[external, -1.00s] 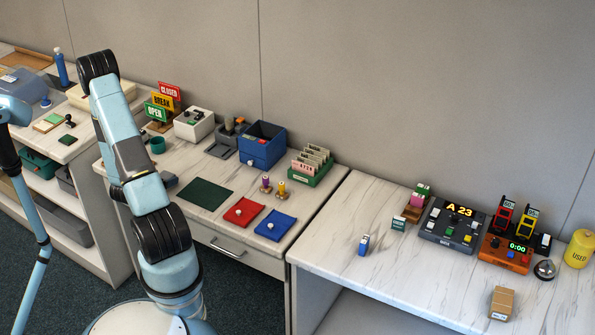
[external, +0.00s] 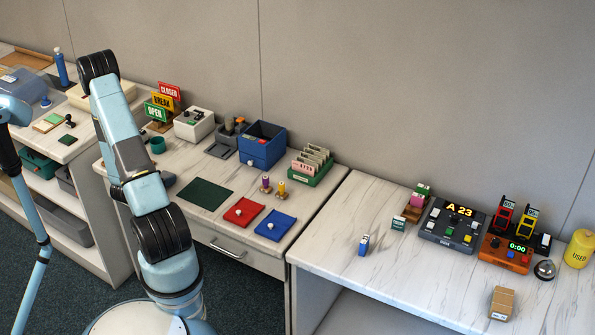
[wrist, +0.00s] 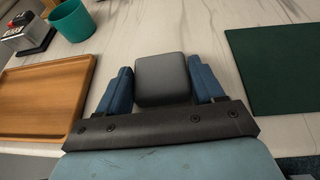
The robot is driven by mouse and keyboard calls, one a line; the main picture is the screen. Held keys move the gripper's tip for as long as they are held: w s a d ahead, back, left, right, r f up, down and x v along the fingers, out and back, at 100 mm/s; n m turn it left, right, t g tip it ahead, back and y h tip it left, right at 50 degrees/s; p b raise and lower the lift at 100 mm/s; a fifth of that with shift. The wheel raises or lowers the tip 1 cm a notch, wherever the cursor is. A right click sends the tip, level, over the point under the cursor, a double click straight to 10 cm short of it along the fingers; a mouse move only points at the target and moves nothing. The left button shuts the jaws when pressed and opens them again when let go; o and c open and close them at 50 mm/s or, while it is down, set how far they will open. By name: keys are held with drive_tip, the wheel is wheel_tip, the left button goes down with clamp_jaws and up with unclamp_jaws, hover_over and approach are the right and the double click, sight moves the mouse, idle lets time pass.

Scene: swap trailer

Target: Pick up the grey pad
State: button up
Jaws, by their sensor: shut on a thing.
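The grey pad (wrist: 162,78) is a dark grey rounded block in the wrist view. It sits between the two blue fingers of my gripper (wrist: 163,88), which is shut on it. It is over or on the pale marbled counter; I cannot tell whether it touches the surface. In the external view my arm hides most of the pad and gripper, and only a small grey edge shows just right of the arm.
In the wrist view a wooden tray (wrist: 42,98) lies to the left and a dark green mat (wrist: 275,65) to the right.

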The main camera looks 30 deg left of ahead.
wheel_tip(320, 180, up, 10)
idle(0.7)
